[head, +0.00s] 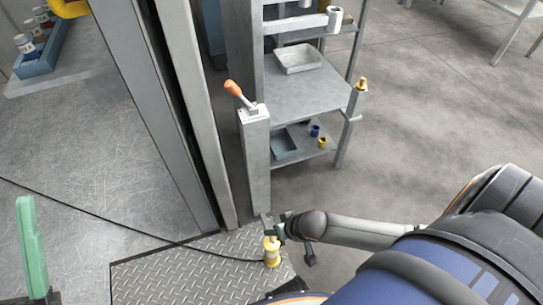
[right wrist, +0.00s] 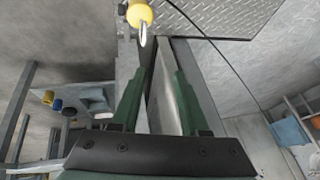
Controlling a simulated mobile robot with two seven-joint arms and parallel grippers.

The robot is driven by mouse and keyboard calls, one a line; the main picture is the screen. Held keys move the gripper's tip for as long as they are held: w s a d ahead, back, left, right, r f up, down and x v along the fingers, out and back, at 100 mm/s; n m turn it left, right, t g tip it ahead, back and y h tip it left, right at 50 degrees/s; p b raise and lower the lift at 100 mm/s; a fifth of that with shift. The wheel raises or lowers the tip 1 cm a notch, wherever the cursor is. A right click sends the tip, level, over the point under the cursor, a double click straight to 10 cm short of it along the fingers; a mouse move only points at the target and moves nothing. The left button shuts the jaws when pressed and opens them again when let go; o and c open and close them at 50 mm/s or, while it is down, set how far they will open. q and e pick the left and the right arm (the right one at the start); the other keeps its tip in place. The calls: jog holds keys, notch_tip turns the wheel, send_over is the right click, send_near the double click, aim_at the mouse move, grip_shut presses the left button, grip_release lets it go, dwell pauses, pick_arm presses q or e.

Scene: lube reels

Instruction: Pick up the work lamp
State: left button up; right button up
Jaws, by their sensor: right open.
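The work lamp (head: 271,252) is a small yellow lamp standing upright on the diamond-plate floor panel (head: 190,272), with a dark cord running off to the left. My right gripper (head: 270,229) is just above and behind the lamp in the head view, near its top. In the right wrist view the lamp (right wrist: 139,14) shows at the top edge with a pale hook toward me, beyond the fingertips. The right gripper (right wrist: 160,72) is open, with no object held between its green fingers. One green finger of my left gripper (head: 32,250) shows at the lower left; its opening cannot be told.
A grey post with an orange-handled lever (head: 236,92) rises behind the lamp. A grey shelf cart (head: 300,95) with trays and small cups stands behind it. A tall column (head: 165,110) is on the left. Floor to the right of the cart is clear.

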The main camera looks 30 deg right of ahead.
jog(key=shift+m+g+h, duration=0.3)
jog(key=b+x, duration=0.3)
jog(key=x, duration=0.1)
jog(key=s+d+b+x, duration=0.1)
jog(key=b+x, duration=0.1)
jog(key=x, duration=0.2)
jog(key=d+f+b+x, duration=0.1)
jog(key=b+x, duration=0.2)
jog(key=x, duration=0.2)
jog(key=shift+s+f+b, duration=0.15)
jog(key=shift+s+b, duration=0.2)
pick_arm(q)
notch_tip(320, 180, down, 9)
jog(key=d, duration=0.1)
jog(key=shift+w+f, duration=0.2)
pick_arm(e)
jog(key=c, duration=0.7)
pick_arm(q)
jog(key=shift+r+n, duration=0.15)
jog(key=shift+n, duration=0.15)
pick_arm(e)
jog(key=shift+w, duration=0.1)
